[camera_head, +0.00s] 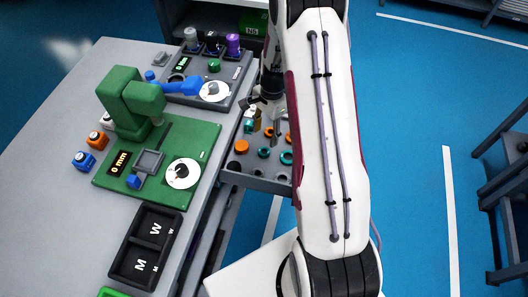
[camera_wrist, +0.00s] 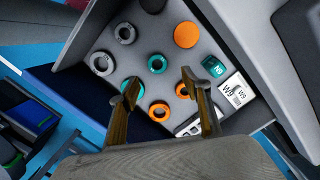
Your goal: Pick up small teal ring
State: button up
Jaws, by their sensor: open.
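A teal ring (camera_wrist: 150,64) lies in the grey tray (camera_wrist: 222,35) in the wrist view, just beyond the gap between my fingertips. A second teal ring (camera_wrist: 138,94) is partly hidden behind my left finger. I cannot tell surely which is the small one. In the head view two teal rings show at the tray's front, one in the middle (camera_head: 264,153) and one at the right (camera_head: 286,158). My gripper (camera_wrist: 160,82) is open and empty, above the tray with its fingers on either side of the rings. It also shows in the head view (camera_head: 262,117).
Orange rings (camera_wrist: 160,104) and an orange disc (camera_wrist: 186,35) lie close by. Grey rings (camera_wrist: 102,55) sit at the left of the tray. A teal piece (camera_wrist: 213,67) and white labelled blocks (camera_wrist: 235,92) stand right of my fingers. The workbench (camera_head: 60,220) borders the tray.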

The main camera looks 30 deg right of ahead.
aim_at(264, 151)
jog(key=shift+a+f, duration=0.15)
jog(key=shift+f, duration=1.15)
jog(key=shift+s+f, duration=0.1)
jog(key=shift+s+a+f, duration=0.15)
jog(key=shift+f, duration=1.1)
jog(key=shift+s+a+f, duration=0.15)
jog(key=shift+f, duration=1.05)
jog(key=c, duration=0.9)
